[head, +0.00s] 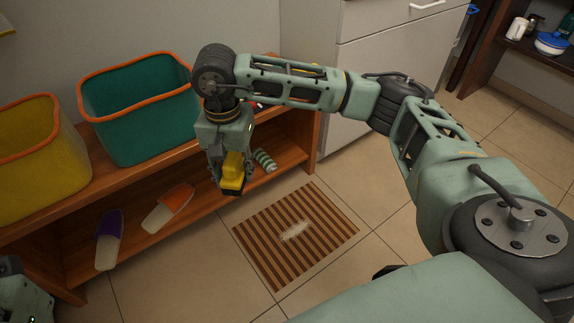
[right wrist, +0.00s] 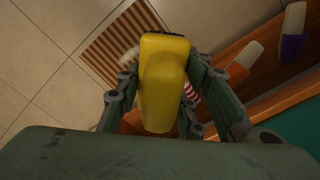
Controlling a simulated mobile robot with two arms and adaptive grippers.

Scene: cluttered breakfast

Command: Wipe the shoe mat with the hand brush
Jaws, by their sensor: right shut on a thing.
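The brown and tan striped shoe mat (head: 265,245) lies on the tiled floor in front of the shelf, with a pale smudge (head: 296,231) near its middle. The mat also shows at the upper left of the right wrist view (right wrist: 100,50), partly hidden by what I hold. My right gripper (head: 231,188) is shut on the yellow hand brush (head: 233,172). It holds the brush in the air, beside the shelf's front edge and up and left of the mat. The brush fills the middle of the right wrist view (right wrist: 163,85). A bit of my left arm shows at the lower left; its gripper is out of view.
A wooden shelf (head: 70,205) carries a yellow bin (head: 40,160) and a teal bin (head: 140,110) on top. Purple (head: 108,235), orange (head: 168,208) and green striped (head: 264,160) slippers lie on its lower board. A white cabinet (head: 375,80) stands behind. Floor right of the mat is clear.

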